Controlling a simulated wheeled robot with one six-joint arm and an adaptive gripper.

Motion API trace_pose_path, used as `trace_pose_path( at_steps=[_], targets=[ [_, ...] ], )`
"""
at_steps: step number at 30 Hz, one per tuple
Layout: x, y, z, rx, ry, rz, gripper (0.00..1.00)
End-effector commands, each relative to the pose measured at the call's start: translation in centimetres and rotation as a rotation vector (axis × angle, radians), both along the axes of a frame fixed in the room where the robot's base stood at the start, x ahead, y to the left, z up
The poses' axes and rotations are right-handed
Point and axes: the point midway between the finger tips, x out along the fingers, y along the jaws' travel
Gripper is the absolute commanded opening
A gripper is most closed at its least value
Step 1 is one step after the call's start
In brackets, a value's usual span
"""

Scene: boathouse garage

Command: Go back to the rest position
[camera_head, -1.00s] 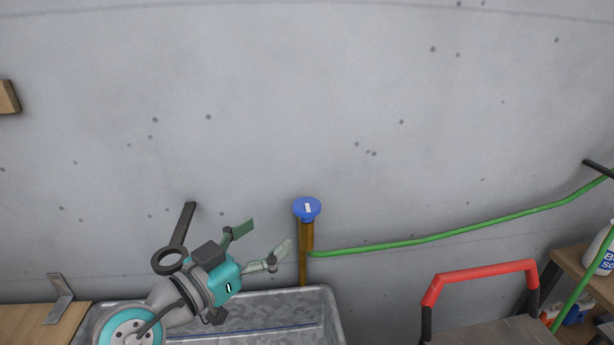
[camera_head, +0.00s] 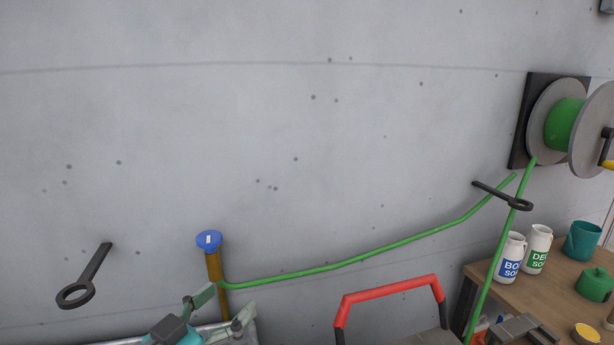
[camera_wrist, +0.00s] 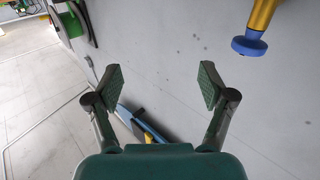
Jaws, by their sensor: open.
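The tap's blue handle (camera_wrist: 249,46) shows at the upper right of the wrist view, apart from the fingers. Most of my arm is below the head view.
A green hose (camera_head: 350,262) runs from the tap through a black wall ring (camera_head: 505,196) toward a hose reel (camera_head: 568,122). A red handle (camera_head: 388,293) stands up right of the tub. A wooden bench (camera_head: 545,292) holds bottles and pots. Another black ring (camera_head: 76,294) juts out at left.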

Motion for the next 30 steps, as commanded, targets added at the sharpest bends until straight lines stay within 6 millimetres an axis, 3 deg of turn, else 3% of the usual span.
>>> trace_pose_path(
  at_steps=[8, 14, 23, 30],
  targets=[
    [1.1, -1.7, -3.5, -0.064, 0.035, 0.048, 0.81],
    [1.8, -3.7, -7.5, -0.13, 0.077, 0.106, 0.81],
    [1.5, -9.4, -17.5, -0.254, 0.187, 0.258, 0.81],
    [-1.5, -14.5, -25.1, -0.308, 0.276, 0.389, 0.81]
  ],
)
